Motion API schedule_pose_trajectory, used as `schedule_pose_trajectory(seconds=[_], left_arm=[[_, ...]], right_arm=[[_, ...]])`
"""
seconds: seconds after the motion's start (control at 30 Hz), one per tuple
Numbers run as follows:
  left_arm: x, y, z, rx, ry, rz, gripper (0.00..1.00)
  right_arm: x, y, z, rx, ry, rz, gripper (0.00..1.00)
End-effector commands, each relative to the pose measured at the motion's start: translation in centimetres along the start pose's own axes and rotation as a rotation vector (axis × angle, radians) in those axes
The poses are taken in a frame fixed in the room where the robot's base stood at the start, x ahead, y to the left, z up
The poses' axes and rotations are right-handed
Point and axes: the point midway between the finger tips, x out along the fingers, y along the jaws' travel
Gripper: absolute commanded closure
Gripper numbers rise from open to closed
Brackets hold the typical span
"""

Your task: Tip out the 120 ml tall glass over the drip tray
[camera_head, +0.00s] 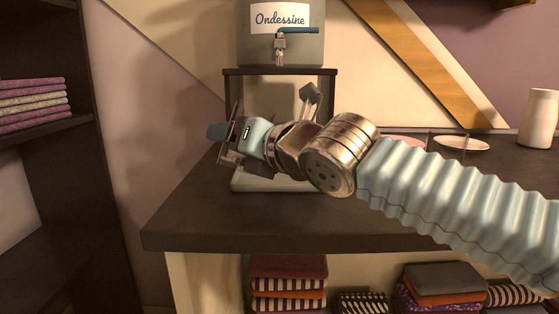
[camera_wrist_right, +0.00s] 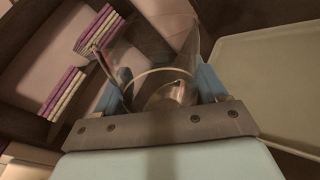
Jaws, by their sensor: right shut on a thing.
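My right gripper (camera_head: 222,134) reaches in from the right in the head view, level with the dispenser stand and above the left part of the drip tray. In the right wrist view its two blue fingers (camera_wrist_right: 165,84) are closed on the sides of the clear tall glass (camera_wrist_right: 152,62). The glass is see-through and appears tilted well over; whether liquid is in it I cannot tell. In the head view the glass is hard to make out behind the gripper. The pale drip tray (camera_head: 268,186) lies on the counter below, partly hidden by my wrist; it also fills the right of the wrist view (camera_wrist_right: 275,75). My left gripper is out of view.
A dispenser labelled Ondessine (camera_head: 300,46) with a blue-handled tap stands on a dark stand (camera_head: 328,84) behind the tray. Plates (camera_head: 460,143) and a white vase (camera_head: 539,118) stand at the right. A shelf with folded cloths (camera_head: 32,103) is at the left.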

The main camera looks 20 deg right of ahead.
Motion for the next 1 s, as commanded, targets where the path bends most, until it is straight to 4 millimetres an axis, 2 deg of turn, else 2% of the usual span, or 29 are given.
schedule_pose_trajectory(seconds=[0.4,0.6,0.87,1.0], left_arm=[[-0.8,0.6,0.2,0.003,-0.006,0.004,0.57],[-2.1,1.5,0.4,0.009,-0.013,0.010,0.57],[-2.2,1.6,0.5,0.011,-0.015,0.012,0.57],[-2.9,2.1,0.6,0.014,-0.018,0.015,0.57]], right_arm=[[0.3,-1.3,-0.5,0.262,0.066,0.000,0.67],[0.1,-0.5,0.5,0.388,0.098,0.001,0.67],[0.2,-0.8,-0.3,0.536,0.136,-0.001,0.67],[0.1,-0.7,0.2,0.586,0.148,-0.002,0.67]])
